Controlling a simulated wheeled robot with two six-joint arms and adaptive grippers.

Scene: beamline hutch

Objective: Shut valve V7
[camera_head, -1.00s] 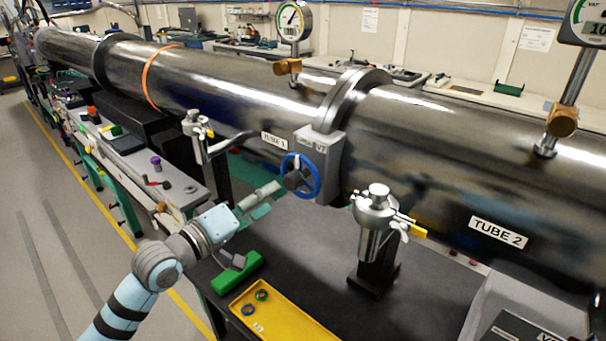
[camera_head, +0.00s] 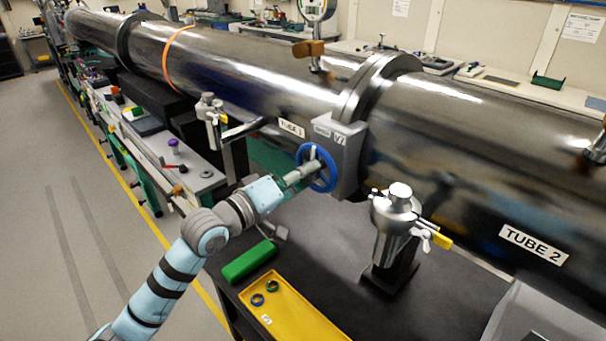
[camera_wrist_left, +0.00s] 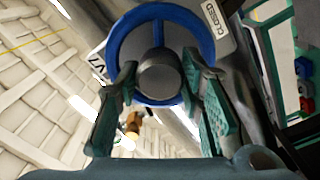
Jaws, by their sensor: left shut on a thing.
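Valve V7 has a grey body (camera_head: 347,160) fixed to the big steel tube beside the flange, with a V7 label. Its blue handwheel (camera_head: 331,172) faces my left arm. My left gripper (camera_head: 303,173) is at the handwheel, shut on it. In the left wrist view the blue rim (camera_wrist_left: 208,42) circles a round grey hub (camera_wrist_left: 159,75). The green finger pads of my left gripper (camera_wrist_left: 160,82) stand on either side of that hub. Lettering reading CLOSED shows on the valve face. My right gripper is not in view.
A metal fitting with a yellow handle (camera_head: 397,222) stands on the dark bench to the right. Another fitting (camera_head: 211,112) stands to the left. A yellow tray (camera_head: 300,318) with rings and a green block (camera_head: 249,262) lie in front. Bare bench lies below the valve.

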